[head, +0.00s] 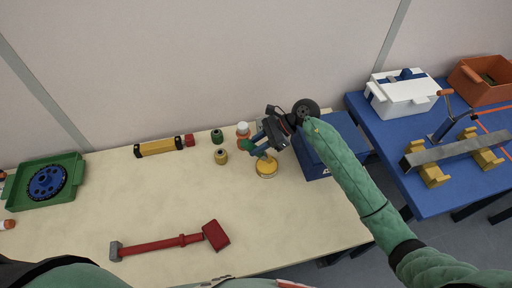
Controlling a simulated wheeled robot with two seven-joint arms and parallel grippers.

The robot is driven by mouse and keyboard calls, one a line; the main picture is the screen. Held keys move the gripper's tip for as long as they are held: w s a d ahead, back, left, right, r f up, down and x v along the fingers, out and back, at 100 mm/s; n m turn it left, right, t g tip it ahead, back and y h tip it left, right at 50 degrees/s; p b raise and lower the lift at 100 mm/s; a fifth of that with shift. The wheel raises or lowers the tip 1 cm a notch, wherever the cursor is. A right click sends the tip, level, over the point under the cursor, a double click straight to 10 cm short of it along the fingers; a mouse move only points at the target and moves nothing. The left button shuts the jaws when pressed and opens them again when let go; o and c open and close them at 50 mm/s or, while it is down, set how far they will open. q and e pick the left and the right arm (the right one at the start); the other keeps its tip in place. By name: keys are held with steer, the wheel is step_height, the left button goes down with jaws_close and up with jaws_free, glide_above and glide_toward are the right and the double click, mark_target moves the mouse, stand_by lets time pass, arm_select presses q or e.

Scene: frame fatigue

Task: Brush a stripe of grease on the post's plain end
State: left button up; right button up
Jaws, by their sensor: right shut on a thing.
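My right gripper (264,142) is at the back right of the pale table, shut on a small green thing (249,147) that looks like the brush. Much of it is hidden by the fingers. Just below is a round yellow tin (266,169), probably the grease; I cannot tell whether the brush touches it. A red bar-like tool (165,244) with a grey left end and a red block at its right end lies at the front. I cannot tell for sure which thing is the post. My left gripper is out of view.
Small green and yellow jars (221,157), an orange bottle with a white cap (243,129) and a yellow-black cylinder (160,147) stand or lie at the back. A green tray (70,190) is left, a blue box (335,145) right. A grey bar (445,150) rests on yellow blocks on the blue table.

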mark_target(256, 146)
steer(key=shift+r, duration=2.25)
